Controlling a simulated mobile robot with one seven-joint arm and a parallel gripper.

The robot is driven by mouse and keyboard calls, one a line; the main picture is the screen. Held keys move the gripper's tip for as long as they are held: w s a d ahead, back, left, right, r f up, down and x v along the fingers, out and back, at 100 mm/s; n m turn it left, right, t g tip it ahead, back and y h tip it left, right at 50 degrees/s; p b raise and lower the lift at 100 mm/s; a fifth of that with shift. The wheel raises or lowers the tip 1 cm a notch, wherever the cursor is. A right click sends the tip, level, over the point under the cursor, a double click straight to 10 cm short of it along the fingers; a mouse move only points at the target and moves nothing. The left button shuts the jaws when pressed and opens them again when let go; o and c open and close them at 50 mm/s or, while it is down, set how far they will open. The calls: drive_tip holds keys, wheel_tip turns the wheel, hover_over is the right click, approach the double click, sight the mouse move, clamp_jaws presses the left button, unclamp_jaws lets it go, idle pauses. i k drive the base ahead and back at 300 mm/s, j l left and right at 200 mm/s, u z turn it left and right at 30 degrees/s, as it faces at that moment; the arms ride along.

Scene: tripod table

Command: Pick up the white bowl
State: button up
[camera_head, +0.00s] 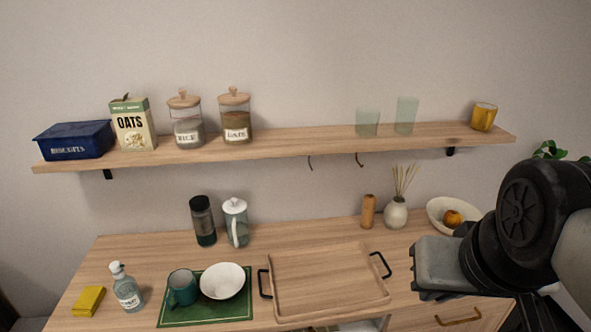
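The white bowl (223,281) stands upright on a green placemat (205,315) at the front left of the wooden counter. It looks empty. A teal mug (182,288) is close beside it on the left. My arm comes in from the right edge of the head view. The arm's end hangs over the right side of the counter, well to the right of the white bowl. The fingers of my gripper cannot be made out here. A second, cream bowl (437,207) with an orange fruit (453,218) in it stands at the back right, partly behind my arm.
A wooden tray (325,283) with black handles lies right of the placemat. A soap bottle (127,290) and yellow sponge (88,301) are at left. A dark tumbler (203,222) and pitcher (236,223) stand behind. A shelf (300,146) with jars and glasses hangs above.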

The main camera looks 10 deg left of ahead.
sight(220, 282)
drive_tip(key=j, duration=1.1)
drive_tip(key=k+j, duration=0.1)
drive_tip(key=j, duration=1)
